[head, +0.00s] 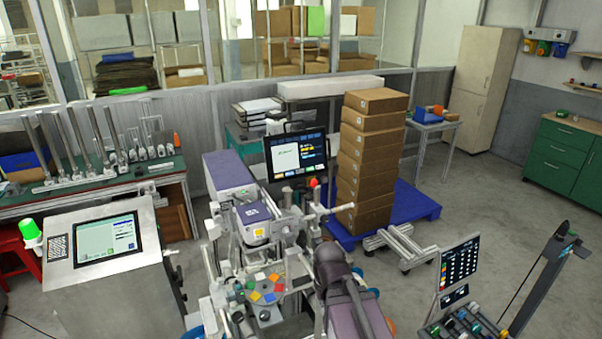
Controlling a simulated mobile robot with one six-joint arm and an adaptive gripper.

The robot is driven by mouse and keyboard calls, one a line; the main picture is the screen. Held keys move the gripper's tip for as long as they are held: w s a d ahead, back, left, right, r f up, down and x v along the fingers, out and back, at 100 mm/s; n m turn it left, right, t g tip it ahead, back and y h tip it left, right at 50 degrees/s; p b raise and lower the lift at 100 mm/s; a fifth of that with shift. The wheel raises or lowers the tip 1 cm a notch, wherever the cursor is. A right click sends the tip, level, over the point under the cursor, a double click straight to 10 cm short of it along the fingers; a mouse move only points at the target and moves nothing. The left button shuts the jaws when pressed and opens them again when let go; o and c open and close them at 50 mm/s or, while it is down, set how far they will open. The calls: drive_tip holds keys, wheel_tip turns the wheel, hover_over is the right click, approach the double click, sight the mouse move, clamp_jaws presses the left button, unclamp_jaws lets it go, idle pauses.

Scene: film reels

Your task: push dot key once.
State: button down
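I cannot make out a dot key in the head view; the keys and markings are too small to read. A control panel (108,243) with a lit touchscreen stands at the left, tilted upward. A dark monitor (296,156) stands in the middle above the machine. A dark upright panel (459,272) with rows of small coloured icons is at the right. A round plate (266,288) with coloured square pieces lies at the lower middle. I cannot pick out my gripper in this view.
A tall stack of brown boxes (372,165) stands on a blue pallet (412,203) behind the machine. A green workbench (90,185) is at the left. A green cabinet (563,160) is at the right. Grey floor (480,205) is clear between pallet and cabinet.

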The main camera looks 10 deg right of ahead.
wheel_tip(320, 180, down, 12)
drive_tip(key=b, duration=1.1)
drive_tip(key=shift+r, duration=0.15)
drive_tip(key=shift+d, duration=0.1)
